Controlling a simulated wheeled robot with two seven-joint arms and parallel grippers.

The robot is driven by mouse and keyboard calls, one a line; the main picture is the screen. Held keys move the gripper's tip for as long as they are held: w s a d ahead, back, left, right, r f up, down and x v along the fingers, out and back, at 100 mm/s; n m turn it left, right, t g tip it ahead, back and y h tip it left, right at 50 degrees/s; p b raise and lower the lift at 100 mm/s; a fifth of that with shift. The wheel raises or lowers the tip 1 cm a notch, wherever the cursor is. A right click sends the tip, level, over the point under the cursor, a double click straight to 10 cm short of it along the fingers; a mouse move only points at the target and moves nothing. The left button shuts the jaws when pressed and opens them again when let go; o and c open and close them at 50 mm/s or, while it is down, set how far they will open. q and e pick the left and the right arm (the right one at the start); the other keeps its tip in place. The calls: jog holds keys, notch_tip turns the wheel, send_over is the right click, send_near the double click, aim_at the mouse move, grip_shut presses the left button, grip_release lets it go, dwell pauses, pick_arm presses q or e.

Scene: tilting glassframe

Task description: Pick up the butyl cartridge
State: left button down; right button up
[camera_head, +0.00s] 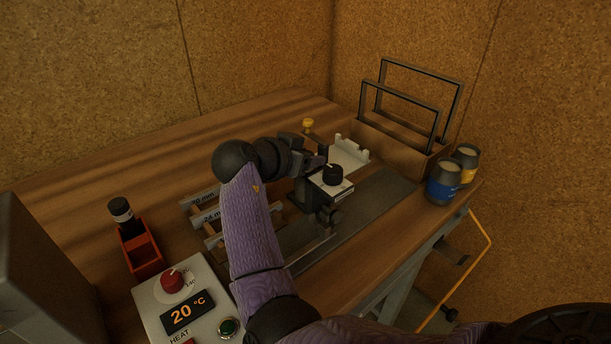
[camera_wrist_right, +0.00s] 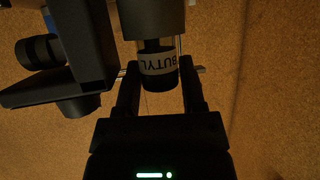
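The butyl cartridge (camera_wrist_right: 158,66) shows in the right wrist view as a dark cylinder with a pale band reading BUTYL. Its upper end meets a grey cylindrical part at the top of that picture. My right gripper (camera_wrist_right: 160,88) has one finger on each side of the cartridge, very close to it; whether both fingers press on it is unclear. In the head view my right gripper (camera_head: 312,168) is over the middle of the bench beside a dark fixture, and I cannot make out the cartridge there. My left gripper is out of view.
A controller reading 20 °C (camera_head: 188,312) and a red holder with a dark bottle (camera_head: 122,214) are at the left. Two jars (camera_head: 444,184) stand near the bench's right edge, beside a wooden rack (camera_head: 392,146) with black frames. The back left bench is clear.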

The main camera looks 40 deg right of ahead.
grip_shut()
